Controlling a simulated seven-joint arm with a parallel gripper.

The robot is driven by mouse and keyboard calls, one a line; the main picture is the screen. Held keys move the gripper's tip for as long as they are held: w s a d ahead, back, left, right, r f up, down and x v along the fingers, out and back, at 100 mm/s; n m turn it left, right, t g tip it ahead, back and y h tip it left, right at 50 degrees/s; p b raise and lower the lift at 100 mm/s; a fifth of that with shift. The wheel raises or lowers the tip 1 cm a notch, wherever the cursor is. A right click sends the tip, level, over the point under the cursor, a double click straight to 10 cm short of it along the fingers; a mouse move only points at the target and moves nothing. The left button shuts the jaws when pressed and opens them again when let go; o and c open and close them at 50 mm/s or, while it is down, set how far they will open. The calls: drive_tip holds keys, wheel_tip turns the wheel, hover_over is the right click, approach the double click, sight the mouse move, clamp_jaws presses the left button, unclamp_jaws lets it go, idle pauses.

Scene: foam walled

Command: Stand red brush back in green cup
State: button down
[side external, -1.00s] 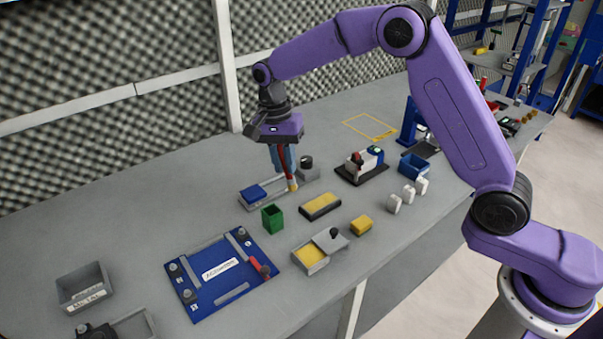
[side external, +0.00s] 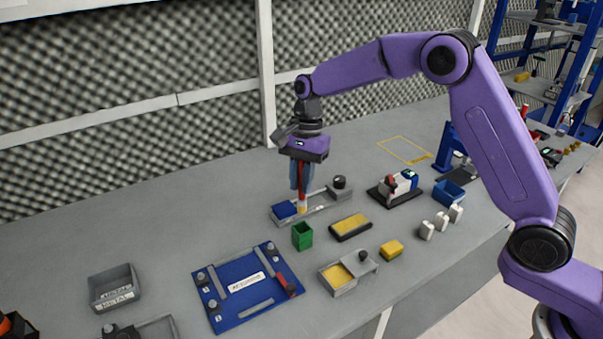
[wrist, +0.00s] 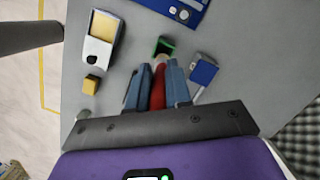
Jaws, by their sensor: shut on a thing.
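My gripper (side external: 301,186) points down and is shut on the red brush (side external: 302,205). The brush hangs nearly upright between my blue fingers, its pale and yellow end lowest. In the wrist view the red brush (wrist: 158,88) shows between my fingers (wrist: 158,68). The green cup (side external: 302,237) is a small square open-topped box standing on the bench, just in front of the brush in the side view. In the wrist view the cup (wrist: 165,45) lies just beyond the fingertips, and its open top shows. The brush appears outside the cup; its exact height cannot be told.
A grey tray (side external: 322,204) with a blue block (side external: 284,210) lies behind the cup. A black-edged yellow pad (side external: 350,227) is to its right. A blue board (side external: 240,301) lies in front on the left. A grey box with yellow inside (side external: 338,277) is front right.

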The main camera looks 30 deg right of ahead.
sight(302, 212)
drive_tip(key=shift+f, duration=2)
drive_tip(key=shift+f, duration=3.35)
drive_tip(key=c, duration=1)
unclamp_jaws()
drive_tip(key=shift+o, duration=0.2)
wheel_tip(302, 212, up, 17)
drive_tip(key=w+d, duration=0.2)
drive_tip(key=d, duration=0.1)
drive_tip(key=shift+s+a, duration=0.1)
